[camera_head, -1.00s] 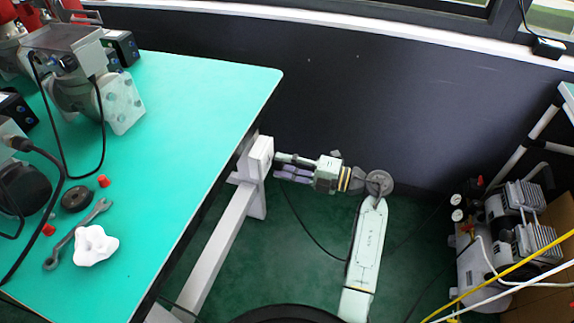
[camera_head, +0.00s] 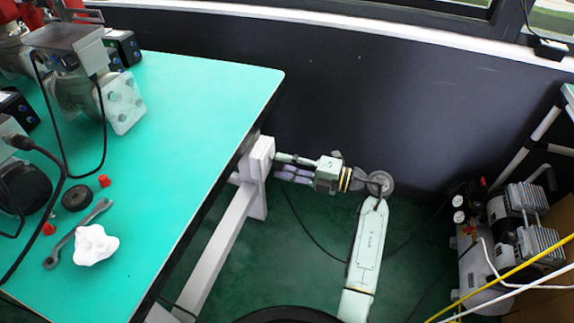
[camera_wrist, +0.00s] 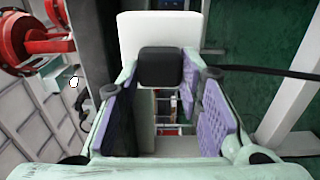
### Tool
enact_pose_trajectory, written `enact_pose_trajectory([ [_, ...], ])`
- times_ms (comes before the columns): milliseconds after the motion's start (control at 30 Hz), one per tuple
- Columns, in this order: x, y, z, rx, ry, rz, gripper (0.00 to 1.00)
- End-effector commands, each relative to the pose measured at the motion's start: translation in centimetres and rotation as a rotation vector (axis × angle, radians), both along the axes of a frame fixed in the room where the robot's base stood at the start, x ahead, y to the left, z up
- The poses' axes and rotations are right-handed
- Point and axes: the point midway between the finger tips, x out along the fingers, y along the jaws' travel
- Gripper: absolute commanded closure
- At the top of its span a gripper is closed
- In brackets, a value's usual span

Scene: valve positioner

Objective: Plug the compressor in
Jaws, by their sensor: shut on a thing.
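The compressor (camera_head: 512,232), with grey motors, a tank and gauges, stands on the floor at the right in the head view. My gripper (camera_head: 279,168) is beside the table leg, its fingers pointing left at a white box (camera_head: 260,162) fixed there. In the wrist view, my gripper (camera_wrist: 168,78) is shut on a black plug (camera_wrist: 160,67) between its purple pads. The plug is in front of the white box (camera_wrist: 160,28), which hides its front end. I cannot tell whether the plug is seated. A black cable (camera_wrist: 262,71) runs right from the plug.
The green table (camera_head: 200,100) at the left carries valves, a wrench (camera_head: 78,233), red caps and a white lump (camera_head: 95,245). Its edge and white leg (camera_head: 222,243) are close to my gripper. A dark wall stands behind. Yellow and white hoses cross near the compressor.

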Motion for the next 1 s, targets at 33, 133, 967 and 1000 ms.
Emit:
enact_pose_trajectory([
  [33, 0.02, 0.12, 0.01, 0.0, 0.0, 0.001, 0.95],
  [133, 0.07, 0.27, 0.01, 0.0, 0.0, 0.001, 0.95],
  [967, 0.33, 1.08, -0.01, 0.0, 0.0, 0.001, 0.51],
  [1000, 0.33, 1.08, -0.01, 0.0, 0.0, 0.001, 0.49],
])
